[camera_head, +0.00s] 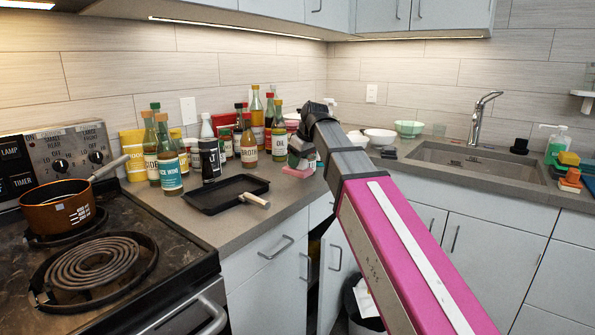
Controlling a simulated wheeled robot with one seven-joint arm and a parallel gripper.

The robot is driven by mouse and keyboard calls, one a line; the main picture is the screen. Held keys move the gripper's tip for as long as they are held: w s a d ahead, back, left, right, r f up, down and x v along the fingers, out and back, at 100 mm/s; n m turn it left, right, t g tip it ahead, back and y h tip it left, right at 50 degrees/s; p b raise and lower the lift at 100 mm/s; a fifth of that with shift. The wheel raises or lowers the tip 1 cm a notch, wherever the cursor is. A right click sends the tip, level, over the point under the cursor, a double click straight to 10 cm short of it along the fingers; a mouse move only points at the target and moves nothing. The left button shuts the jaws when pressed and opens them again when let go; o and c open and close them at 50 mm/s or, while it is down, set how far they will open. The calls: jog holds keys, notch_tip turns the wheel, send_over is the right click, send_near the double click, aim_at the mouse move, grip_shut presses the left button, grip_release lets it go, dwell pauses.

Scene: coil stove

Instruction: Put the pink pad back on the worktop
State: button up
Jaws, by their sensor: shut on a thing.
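My gripper (302,152) is at the end of my arm, over the worktop (234,227) near the back corner, beside the group of bottles. It is shut on a small pink pad (298,172), which shows only in part below the fingers. The gripper hides some of the pad and the things behind it. I cannot tell whether the pad touches the worktop.
Several bottles (170,165) and jars crowd the back of the worktop. A black tray pan (225,193) lies in front of them. A copper pot (58,208) stands on the coil stove (150,290) at left. Bowls (409,129) and the sink (470,165) are at right.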

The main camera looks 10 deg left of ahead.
aim_at(297, 170)
jog(key=shift+f, duration=1.75)
jog(key=shift+f, duration=0.15)
jog(key=o, duration=0.9)
jog(key=v, duration=1.2)
jog(key=shift+a, duration=0.1)
